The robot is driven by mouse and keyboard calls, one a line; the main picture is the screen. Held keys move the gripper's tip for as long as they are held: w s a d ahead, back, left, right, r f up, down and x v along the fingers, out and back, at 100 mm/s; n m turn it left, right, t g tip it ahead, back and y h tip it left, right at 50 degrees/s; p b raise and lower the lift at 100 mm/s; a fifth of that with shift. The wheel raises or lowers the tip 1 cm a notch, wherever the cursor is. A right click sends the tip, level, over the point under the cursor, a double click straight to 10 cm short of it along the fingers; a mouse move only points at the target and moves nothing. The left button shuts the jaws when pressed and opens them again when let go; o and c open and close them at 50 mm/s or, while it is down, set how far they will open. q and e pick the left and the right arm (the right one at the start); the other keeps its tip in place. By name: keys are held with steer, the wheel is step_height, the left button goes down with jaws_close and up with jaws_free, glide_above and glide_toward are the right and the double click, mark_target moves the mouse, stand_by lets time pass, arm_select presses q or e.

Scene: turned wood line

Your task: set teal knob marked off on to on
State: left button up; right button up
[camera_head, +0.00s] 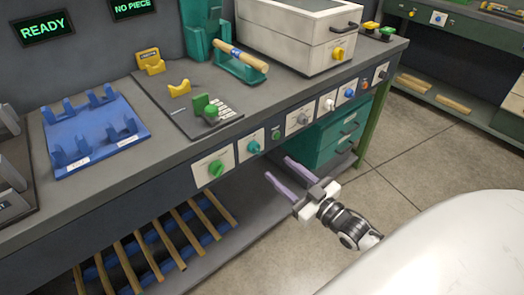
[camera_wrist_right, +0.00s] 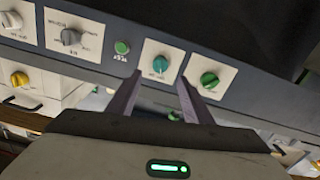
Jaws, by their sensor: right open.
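The teal knob (camera_head: 253,147) sits on a white plate on the front panel of the bench, between a green knob and a small green button. In the right wrist view the teal knob (camera_wrist_right: 160,64) shows between and just beyond the two fingertips. Its plate lettering is too small to read, so its setting cannot be told. My right gripper (camera_head: 278,168) is open and empty in front of the panel, below and right of the knob, and apart from it. It also shows in the wrist view (camera_wrist_right: 159,78). My left gripper is not in view.
A green knob (camera_head: 216,168) and a small green button (camera_head: 276,133) flank the teal knob. A grey knob (camera_head: 303,118) and more knobs follow to the right. The floor at right is clear.

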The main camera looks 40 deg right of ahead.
mark_target(259, 152)
steer(key=w, duration=0.6)
steer(key=w+a, duration=0.1)
steer(key=w, duration=0.2)
steer(key=shift+w+b, duration=0.35)
steer(key=c, duration=1.1)
steer(key=shift+o, duration=0.2)
steer(key=shift+m, duration=0.4)
steer(key=m+p, duration=0.1)
steer(key=m, duration=0.2)
steer(key=shift+m, duration=0.4)
steer(key=shift+a+m, duration=0.1)
steer(key=shift+m, duration=2)
steer(key=shift+s, duration=0.1)
